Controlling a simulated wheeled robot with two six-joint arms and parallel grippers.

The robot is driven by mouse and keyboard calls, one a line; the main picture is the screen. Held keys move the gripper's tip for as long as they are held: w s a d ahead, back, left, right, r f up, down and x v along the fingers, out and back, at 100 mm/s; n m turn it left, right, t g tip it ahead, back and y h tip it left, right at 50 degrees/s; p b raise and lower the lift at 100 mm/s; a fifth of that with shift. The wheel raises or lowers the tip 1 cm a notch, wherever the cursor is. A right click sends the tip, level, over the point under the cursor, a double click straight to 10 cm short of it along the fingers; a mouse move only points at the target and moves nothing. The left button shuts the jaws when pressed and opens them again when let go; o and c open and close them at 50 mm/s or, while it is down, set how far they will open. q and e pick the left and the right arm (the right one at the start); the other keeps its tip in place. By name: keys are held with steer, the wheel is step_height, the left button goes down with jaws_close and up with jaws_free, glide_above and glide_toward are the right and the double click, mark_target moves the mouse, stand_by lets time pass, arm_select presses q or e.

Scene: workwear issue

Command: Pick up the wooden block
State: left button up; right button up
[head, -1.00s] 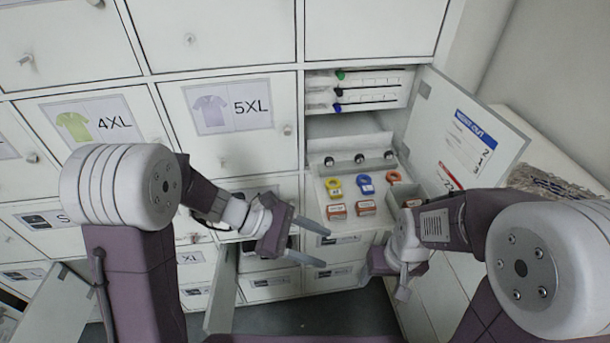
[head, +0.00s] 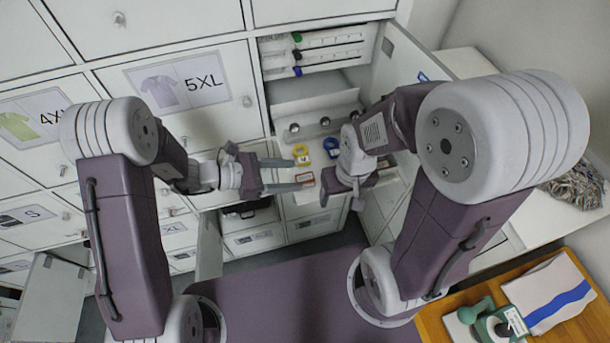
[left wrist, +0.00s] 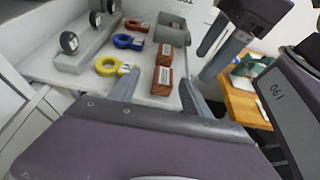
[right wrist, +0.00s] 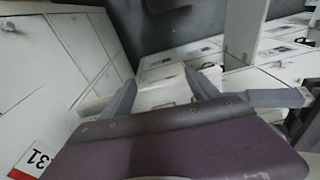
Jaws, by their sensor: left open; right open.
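Two reddish-brown wooden blocks with white labels are on the pulled-out white shelf in the left wrist view: a nearer block (left wrist: 162,81) and a farther block (left wrist: 165,54). The nearer one shows between the fingers of my left gripper (left wrist: 158,86), which is open and empty. In the head view, one block (head: 304,178) shows between the fingertips of my left gripper (head: 302,174). I cannot tell whether the fingers touch it. My right gripper (head: 342,192) is open at the shelf's right side and hides part of it.
An open cabinet door (head: 400,62) is at the right. A wooden table (head: 440,325) holds a green device (head: 490,322) and folded cloth.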

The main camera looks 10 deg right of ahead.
mark_target(305, 177)
arm_select(q)
steer(key=d+p, duration=0.1)
steer(key=s+d+f+p, duration=0.1)
steer(key=shift+s+d, duration=0.1)
steer(key=shift+d, duration=0.2)
steer(key=shift+p+x, duration=0.3)
steer(key=shift+x, duration=0.75)
steer(key=shift+w+d+f, duration=0.1)
steer(key=shift+w+f, duration=0.2)
steer(key=shift+f, duration=0.05)
steer(key=shift+s+r, duration=0.1)
jaws_close()
steer(key=shift+r, duration=0.15)
step_height(305, 177, up, 10)
steer(key=shift+f+b, duration=0.2)
steer(key=shift+b, duration=0.8)
